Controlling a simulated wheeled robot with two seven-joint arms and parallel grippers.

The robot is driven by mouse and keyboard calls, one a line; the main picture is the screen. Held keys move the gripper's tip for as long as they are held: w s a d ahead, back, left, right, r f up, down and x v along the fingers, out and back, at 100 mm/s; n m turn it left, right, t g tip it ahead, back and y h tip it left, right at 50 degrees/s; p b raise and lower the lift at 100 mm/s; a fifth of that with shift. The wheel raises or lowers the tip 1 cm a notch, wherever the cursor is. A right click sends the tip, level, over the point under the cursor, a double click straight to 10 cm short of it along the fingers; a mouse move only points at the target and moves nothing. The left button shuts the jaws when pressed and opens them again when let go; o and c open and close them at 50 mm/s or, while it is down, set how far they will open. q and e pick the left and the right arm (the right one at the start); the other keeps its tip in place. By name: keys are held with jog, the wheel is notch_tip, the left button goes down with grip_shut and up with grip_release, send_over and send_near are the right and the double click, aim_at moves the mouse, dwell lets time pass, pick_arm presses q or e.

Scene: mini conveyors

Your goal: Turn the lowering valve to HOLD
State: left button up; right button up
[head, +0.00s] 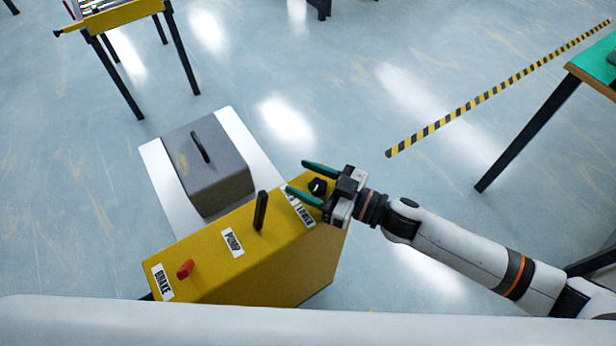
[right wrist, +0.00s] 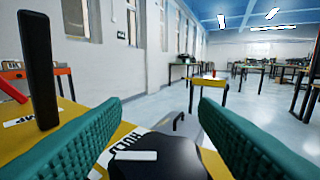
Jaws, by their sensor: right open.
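The lowering valve is a black knob (head: 317,186) at the right end of the yellow control box (head: 235,262). In the right wrist view the black knob (right wrist: 170,158) fills the bottom middle, with a white mark on it pointing left. A LOWER label (head: 304,215) is beside the knob. A second label (right wrist: 130,142), seemingly HOLD, is partly covered by the knob in the wrist view. My right gripper (head: 296,177) is open, its green fingers on both sides of the knob; I cannot tell whether they touch it. My left gripper is not in view.
A grey block (head: 225,180) with a handle sits on a white platform (head: 156,172) behind the box. A green-topped table (head: 590,70) stands right. Floor between is clear.

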jog(key=c, duration=1)
jog(key=shift+o, duration=0.2)
jog(key=shift+m+t, duration=0.3)
jog(key=shift+t, duration=0.1)
jog(key=shift+w+m+t+h+p, duration=0.1)
jog(key=shift+m+t+h+p, duration=0.4)
jog(key=shift+m+t+h, duration=0.5)
jog(key=shift+w+d+m+t+h, duration=0.1)
jog(key=shift+d+m+t+h, duration=0.1)
jog(key=shift+m+t+h, duration=0.8)
jog(key=m+t+h, duration=0.1)
jog(key=t+h, duration=0.1)
jog(key=m+t+h, duration=0.1)
jog(key=shift+w+d+m, duration=0.25)
jog(key=shift+m, duration=0.05)
jog(key=shift+w+d+m+t+h, duration=0.15)
jog(key=shift+m+t+h, duration=0.65)
jog(key=shift+h, duration=0.5)
jog(key=shift+h+b, duration=0.3)
